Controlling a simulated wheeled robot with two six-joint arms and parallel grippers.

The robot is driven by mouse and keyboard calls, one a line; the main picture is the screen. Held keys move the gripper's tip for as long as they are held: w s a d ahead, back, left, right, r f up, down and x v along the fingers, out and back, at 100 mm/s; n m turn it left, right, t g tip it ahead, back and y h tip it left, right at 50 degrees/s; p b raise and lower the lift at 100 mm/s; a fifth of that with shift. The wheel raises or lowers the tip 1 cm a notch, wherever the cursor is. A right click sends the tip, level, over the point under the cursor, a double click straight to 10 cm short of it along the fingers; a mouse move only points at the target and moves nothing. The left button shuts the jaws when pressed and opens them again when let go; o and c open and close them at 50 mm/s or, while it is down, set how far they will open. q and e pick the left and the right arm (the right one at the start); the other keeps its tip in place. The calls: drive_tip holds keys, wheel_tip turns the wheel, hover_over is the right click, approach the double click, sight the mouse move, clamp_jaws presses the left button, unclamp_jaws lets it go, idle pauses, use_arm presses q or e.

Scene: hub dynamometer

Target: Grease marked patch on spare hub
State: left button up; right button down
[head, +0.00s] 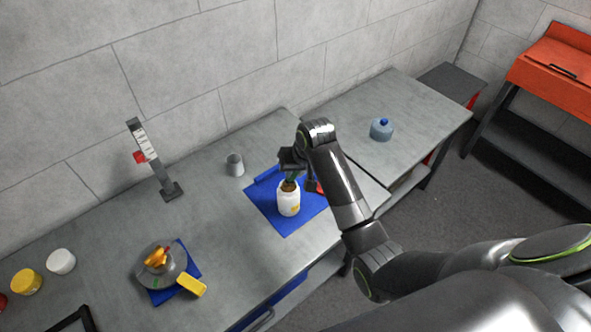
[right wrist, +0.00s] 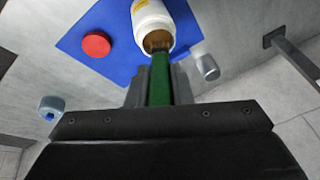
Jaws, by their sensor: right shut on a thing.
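My right gripper (head: 291,172) is shut on a green-handled tool, probably a brush (right wrist: 160,82). The tool points down into the mouth of a white jar (head: 289,203), where brown material shows; its tip is hidden. The jar, also in the right wrist view (right wrist: 153,22), stands on a blue mat (head: 267,212). A grey round hub (head: 174,273) with an orange-gold centre piece lies on another blue mat (head: 158,297) at the lower left. I cannot make out a marked patch on it. My left gripper is not in view.
A red lid (right wrist: 96,44) lies beside the jar. A grey cup (head: 234,165) and an upright scale stand (head: 152,163) stand behind. A yellow block (head: 191,285) is at the hub. White (head: 61,261) and yellow (head: 26,281) containers stand far left. Bench between the mats is clear.

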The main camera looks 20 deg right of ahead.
drive_tip(key=shift+f, duration=0.7)
idle(1.8)
drive_tip(key=shift+r, duration=3.6)
drive_tip(key=shift+f, duration=0.1)
